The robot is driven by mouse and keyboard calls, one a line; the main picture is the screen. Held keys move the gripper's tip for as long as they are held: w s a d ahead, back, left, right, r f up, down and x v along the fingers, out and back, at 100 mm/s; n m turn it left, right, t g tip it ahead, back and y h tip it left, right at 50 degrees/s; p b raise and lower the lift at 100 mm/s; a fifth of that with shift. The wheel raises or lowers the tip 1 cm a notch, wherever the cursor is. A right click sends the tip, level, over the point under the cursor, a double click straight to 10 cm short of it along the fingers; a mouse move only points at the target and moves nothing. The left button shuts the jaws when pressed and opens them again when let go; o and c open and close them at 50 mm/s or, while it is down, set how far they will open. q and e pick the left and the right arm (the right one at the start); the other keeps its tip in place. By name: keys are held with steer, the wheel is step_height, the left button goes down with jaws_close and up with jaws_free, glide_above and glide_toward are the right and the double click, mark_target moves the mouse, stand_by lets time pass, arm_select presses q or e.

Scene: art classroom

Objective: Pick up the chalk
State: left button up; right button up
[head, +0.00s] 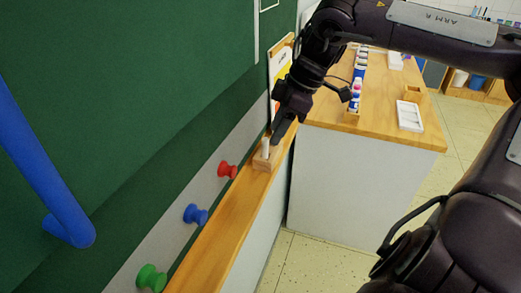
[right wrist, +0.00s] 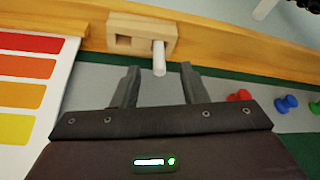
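The chalk (head: 265,146) is a white stick standing upright in a small wooden holder (head: 262,164) on the wooden ledge below the green board. In the right wrist view the chalk (right wrist: 159,58) sticks out of one hole of the holder (right wrist: 127,27); the other hole is empty. My right gripper (head: 277,137) is just above and beside the chalk. In the right wrist view its two fingers (right wrist: 160,72) are apart, with the chalk's free end near the gap between their tips. Nothing is gripped. My left gripper is not in view.
Red (head: 227,170), blue (head: 196,214) and green (head: 151,277) knobs stick out below the board along the ledge (head: 225,218). A blue bar (head: 40,165) is at the left. A wooden-topped cabinet (head: 380,125) with paint bottles and a white tray (head: 409,116) stands behind.

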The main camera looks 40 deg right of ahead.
mark_target(265, 152)
steer(key=x, duration=0.5)
steer(key=shift+w, duration=0.15)
jaws_close()
